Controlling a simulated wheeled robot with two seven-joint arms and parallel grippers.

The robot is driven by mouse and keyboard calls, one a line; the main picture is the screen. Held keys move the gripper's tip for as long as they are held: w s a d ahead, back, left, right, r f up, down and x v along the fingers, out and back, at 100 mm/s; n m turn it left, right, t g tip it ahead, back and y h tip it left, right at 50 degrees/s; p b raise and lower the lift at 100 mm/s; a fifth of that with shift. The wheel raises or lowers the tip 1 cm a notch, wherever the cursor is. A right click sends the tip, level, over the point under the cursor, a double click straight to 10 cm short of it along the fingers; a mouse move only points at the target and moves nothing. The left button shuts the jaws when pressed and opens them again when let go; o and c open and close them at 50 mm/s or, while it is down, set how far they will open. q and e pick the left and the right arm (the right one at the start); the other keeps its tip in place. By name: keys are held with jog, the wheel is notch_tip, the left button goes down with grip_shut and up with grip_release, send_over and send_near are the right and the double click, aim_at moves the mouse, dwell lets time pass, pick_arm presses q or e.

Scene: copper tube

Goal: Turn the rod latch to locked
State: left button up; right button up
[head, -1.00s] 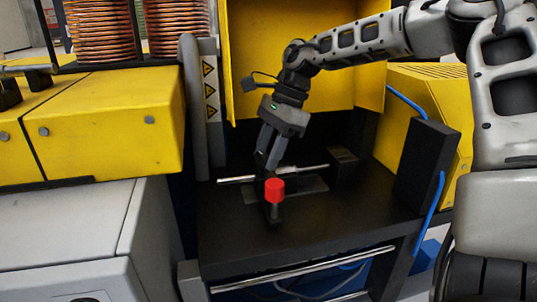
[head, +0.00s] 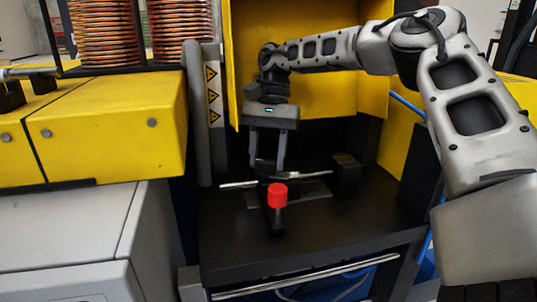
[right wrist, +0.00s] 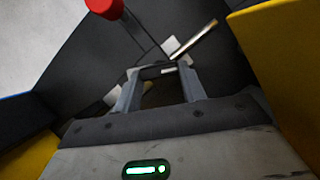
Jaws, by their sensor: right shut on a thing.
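The rod latch is a silver rod (head: 312,174) lying across a dark mount on the black table, with a dark arm ending in a red knob (head: 277,195) toward the front. My right gripper (head: 267,168) points down at the latch from behind the knob. In the right wrist view its fingers (right wrist: 158,80) stand a little apart and are shut on a dark part of the latch, beside the silver rod (right wrist: 195,46). The red knob (right wrist: 104,7) is clear of the fingers. The exact grip is partly hidden. My left gripper is not in view.
The black table (head: 330,225) has free room in front of the latch. A black block (head: 346,170) stands at the rod's right end. A yellow panel (head: 320,95) rises behind, and a grey post with warning signs (head: 213,95) stands left.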

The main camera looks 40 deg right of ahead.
jog(key=shift+n, duration=0.5)
jog(key=shift+w, duration=0.1)
jog(key=o, duration=1)
jog(key=p+v, duration=0.1)
jog(key=v, duration=0.6)
jog(key=shift+w+r, duration=0.15)
jog(key=shift+r, duration=0.15)
